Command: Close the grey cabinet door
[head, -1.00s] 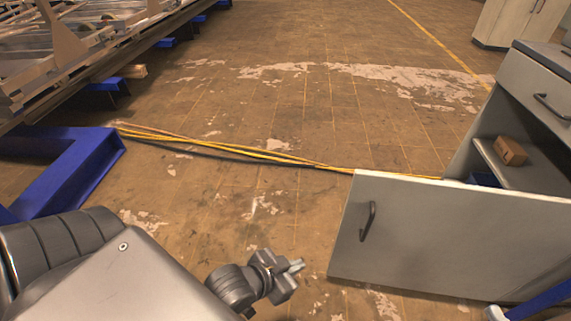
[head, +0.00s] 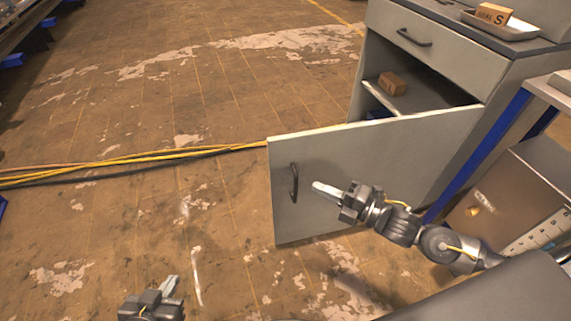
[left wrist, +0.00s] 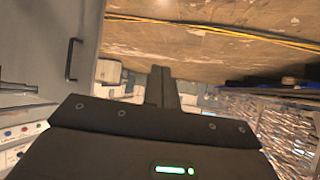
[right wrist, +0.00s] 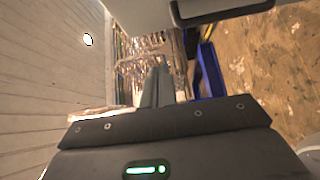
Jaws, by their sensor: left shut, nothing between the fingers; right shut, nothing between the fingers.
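The grey cabinet door (head: 360,170) stands open, swung out in front of the grey cabinet (head: 440,50). Its dark handle (head: 294,182) is near the free left edge. My right gripper (head: 324,189) is shut and empty in front of the door, just right of the handle; I cannot tell whether it touches the door. In the right wrist view a dark handle (right wrist: 225,10) shows at the top, beyond the fingers. My left gripper (head: 169,285) is shut and empty, low over the floor, left of and apart from the door. The left wrist view shows a handle (left wrist: 73,60) on a grey panel.
A small brown box (head: 392,83) sits on the shelf inside the cabinet. A tray (head: 498,27) with a box stands on top. A blue-legged bench (head: 490,140) is at the right. Yellow cables (head: 130,160) cross the floor, which is otherwise open at left.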

